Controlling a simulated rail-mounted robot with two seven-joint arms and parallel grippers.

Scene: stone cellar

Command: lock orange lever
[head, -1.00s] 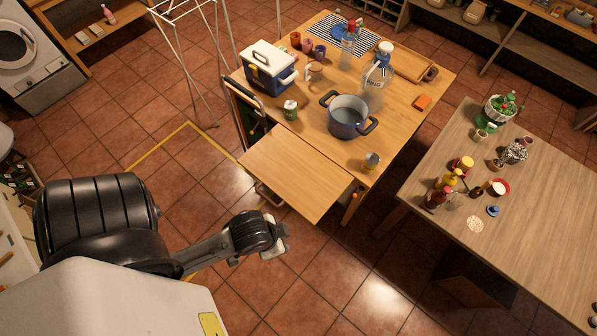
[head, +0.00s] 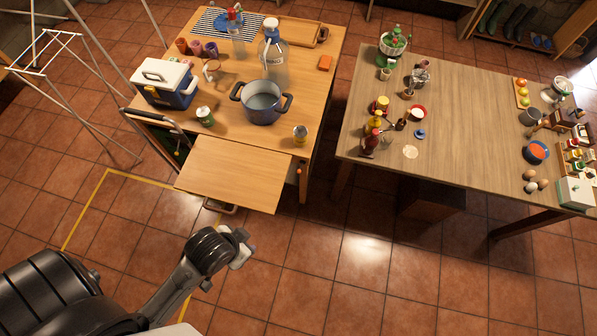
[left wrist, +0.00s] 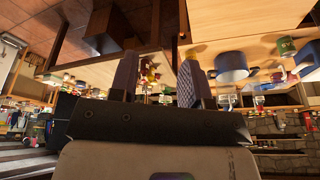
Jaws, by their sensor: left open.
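A small orange lever (head: 299,171) shows at the front edge of the wooden table (head: 318,95), right of the pulled-out leaf (head: 235,172). It is too small to tell which way it is turned. My left gripper (head: 240,246) is in front of and below the leaf's front edge, apart from the lever, with nothing in it. In the left wrist view, which is upside down, its two fingers (left wrist: 158,78) stand apart, with the table's underside and legs beyond them. My right gripper is not in view.
A second table (head: 460,140) with food items stands to the right. Tiled floor (head: 360,260) is free in front.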

